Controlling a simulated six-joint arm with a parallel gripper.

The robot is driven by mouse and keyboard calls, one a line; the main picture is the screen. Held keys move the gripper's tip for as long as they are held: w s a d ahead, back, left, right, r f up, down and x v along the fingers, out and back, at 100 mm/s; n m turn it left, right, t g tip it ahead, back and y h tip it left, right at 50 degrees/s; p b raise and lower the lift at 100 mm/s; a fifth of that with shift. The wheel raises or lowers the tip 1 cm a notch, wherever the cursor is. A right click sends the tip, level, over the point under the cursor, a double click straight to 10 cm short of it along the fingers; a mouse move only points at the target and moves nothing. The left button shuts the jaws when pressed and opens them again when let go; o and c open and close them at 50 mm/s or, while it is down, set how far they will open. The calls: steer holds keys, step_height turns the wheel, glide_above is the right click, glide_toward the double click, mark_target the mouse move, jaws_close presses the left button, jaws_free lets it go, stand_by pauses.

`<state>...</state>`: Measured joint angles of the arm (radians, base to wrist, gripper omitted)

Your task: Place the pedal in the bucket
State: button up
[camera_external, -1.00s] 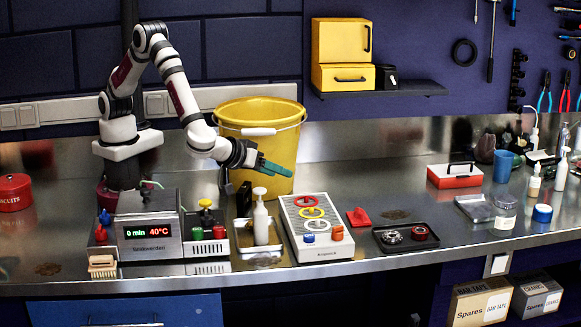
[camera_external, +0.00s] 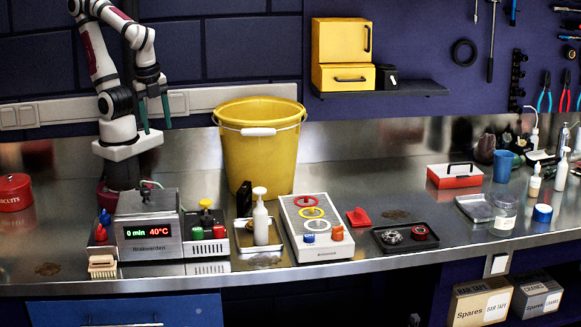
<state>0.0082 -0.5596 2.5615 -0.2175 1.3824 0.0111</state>
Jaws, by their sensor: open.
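The yellow bucket (camera_external: 258,165) stands upright at the back of the steel bench, its pale handle grip at the front of the rim. Its inside is mostly hidden by the front wall. I cannot pick out the pedal for certain; a small red piece (camera_external: 358,217) lies flat right of the ring board, and a dark upright piece (camera_external: 244,198) stands in front of the bucket. My gripper (camera_external: 154,112) is raised at the left, well clear of the bucket, with its teal fingers apart, pointing down, and nothing between them.
A grey heater box with a display (camera_external: 150,232) stands at the front left. A white pump bottle (camera_external: 261,220) stands on a small tray. The board with coloured rings (camera_external: 328,250) and a black tray (camera_external: 405,250) are to its right.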

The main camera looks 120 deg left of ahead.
steer(key=w+a+n+y, duration=0.1)
steer(key=w+a+n, duration=0.2)
steer(key=w+n, duration=0.8)
steer(key=n+g+y, duration=0.1)
steer(key=n+g, duration=0.1)
steer(key=n, duration=1.4)
glide_toward(246, 196)
steer(key=shift+n, duration=0.6)
steer(key=x, duration=0.7)
steer(key=s+x, duration=0.1)
steer(key=x, duration=0.3)
steer(key=shift+a+r, duration=0.1)
steer(key=shift+a, duration=0.3)
steer(key=shift+w+t, duration=0.1)
steer(key=shift+t, duration=0.2)
jaws_close()
